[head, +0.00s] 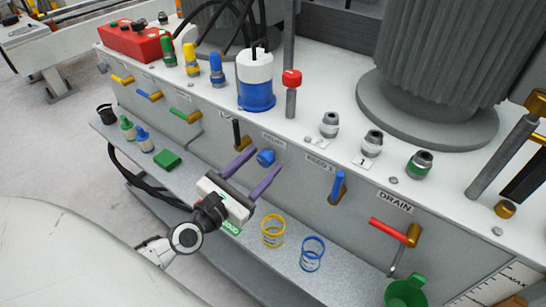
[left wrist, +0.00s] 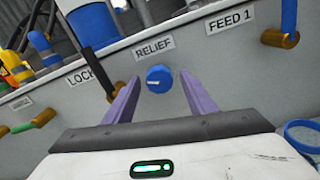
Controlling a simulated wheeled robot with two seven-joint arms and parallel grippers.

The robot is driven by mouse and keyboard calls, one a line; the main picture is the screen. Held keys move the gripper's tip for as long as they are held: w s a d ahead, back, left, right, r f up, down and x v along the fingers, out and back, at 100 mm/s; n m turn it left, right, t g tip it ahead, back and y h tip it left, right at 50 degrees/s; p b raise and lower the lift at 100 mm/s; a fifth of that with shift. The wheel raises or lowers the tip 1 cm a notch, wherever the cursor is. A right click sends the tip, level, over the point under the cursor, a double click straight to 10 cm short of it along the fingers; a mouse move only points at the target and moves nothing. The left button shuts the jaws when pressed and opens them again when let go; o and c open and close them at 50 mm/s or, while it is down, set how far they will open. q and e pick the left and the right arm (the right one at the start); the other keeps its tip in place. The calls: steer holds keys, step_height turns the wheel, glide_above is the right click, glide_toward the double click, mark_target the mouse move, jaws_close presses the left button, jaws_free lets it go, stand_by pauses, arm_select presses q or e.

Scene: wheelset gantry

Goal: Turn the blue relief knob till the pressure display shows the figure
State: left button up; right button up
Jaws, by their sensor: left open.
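The blue relief knob (head: 265,157) sits on the grey front panel of the unit, under a RELIEF label (left wrist: 154,47). In the left wrist view the knob (left wrist: 159,79) shows a white mark across its face. My left gripper (head: 260,168) is open, its two purple fingers (left wrist: 160,100) on either side of the knob in the picture. I cannot tell whether the fingers reach it; none is seen touching it. My right gripper is not in view. No pressure display can be made out in either view.
A black LOCK lever (left wrist: 98,73) stands left of the knob, close to a finger. A blue FEED 1 lever (head: 338,186) and a red DRAIN lever (head: 389,229) are to the right. Yellow (head: 273,231) and blue (head: 313,254) rings lie on the shelf below.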

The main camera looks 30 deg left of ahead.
arm_select(q)
steer(key=shift+w, duration=0.1)
steer(key=c, duration=1)
steer(key=shift+c, duration=0.2)
steer(key=shift+m, duration=0.3)
